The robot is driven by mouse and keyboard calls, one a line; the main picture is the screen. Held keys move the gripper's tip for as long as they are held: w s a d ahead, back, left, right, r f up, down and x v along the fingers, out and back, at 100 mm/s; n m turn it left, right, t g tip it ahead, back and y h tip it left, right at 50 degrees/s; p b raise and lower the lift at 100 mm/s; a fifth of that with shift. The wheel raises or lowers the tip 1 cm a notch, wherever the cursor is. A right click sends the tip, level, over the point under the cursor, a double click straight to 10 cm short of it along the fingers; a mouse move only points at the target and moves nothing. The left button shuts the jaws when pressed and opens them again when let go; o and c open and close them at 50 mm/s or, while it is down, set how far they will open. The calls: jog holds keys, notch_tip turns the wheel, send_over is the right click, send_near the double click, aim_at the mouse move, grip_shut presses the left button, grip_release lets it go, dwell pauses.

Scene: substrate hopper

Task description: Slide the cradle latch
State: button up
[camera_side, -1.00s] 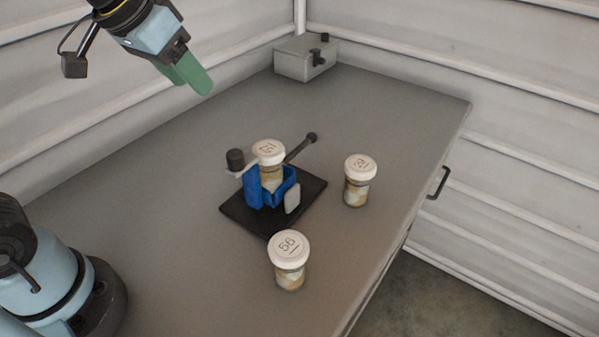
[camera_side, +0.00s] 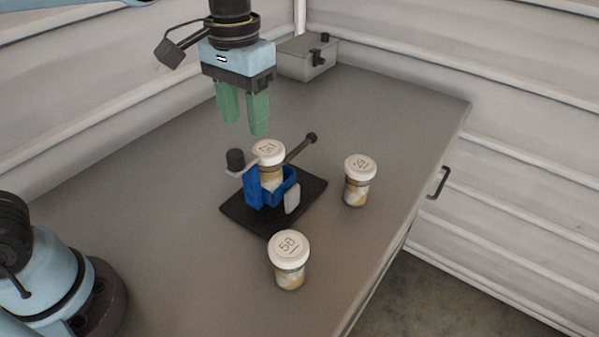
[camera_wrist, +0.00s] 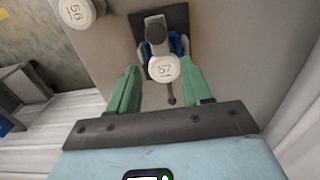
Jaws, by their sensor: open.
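A blue cradle (camera_side: 256,192) stands on a black base plate (camera_side: 310,194) on the bench. It holds an upright jar (camera_side: 269,153) with a white, numbered lid, whose top also shows in the wrist view (camera_wrist: 164,69). A black knob (camera_side: 235,157) on a pale arm is at the cradle's left; a dark ball-ended lever (camera_side: 305,145) reaches to the back right. A pale grey tab (camera_side: 292,199) is at the front right. I cannot tell which part is the latch. My gripper (camera_side: 244,128) is open and empty, pointing down above and behind the cradle, apart from it.
A white-lidded jar (camera_side: 359,181) stands right of the cradle, and another (camera_side: 289,261) stands in front, near the bench edge. A grey box (camera_side: 306,58) with black knobs sits at the back corner. The bench (camera_side: 170,230) is clear left of the cradle.

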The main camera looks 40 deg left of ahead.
aim_at(234, 153)
jog(key=shift+s+f, duration=0.2)
jog(key=shift+s, duration=1.4)
notch_tip(234, 153, down, 3)
jog(key=shift+w, duration=0.15)
jog(key=shift+f, duration=0.9)
jog(key=c, duration=0.7)
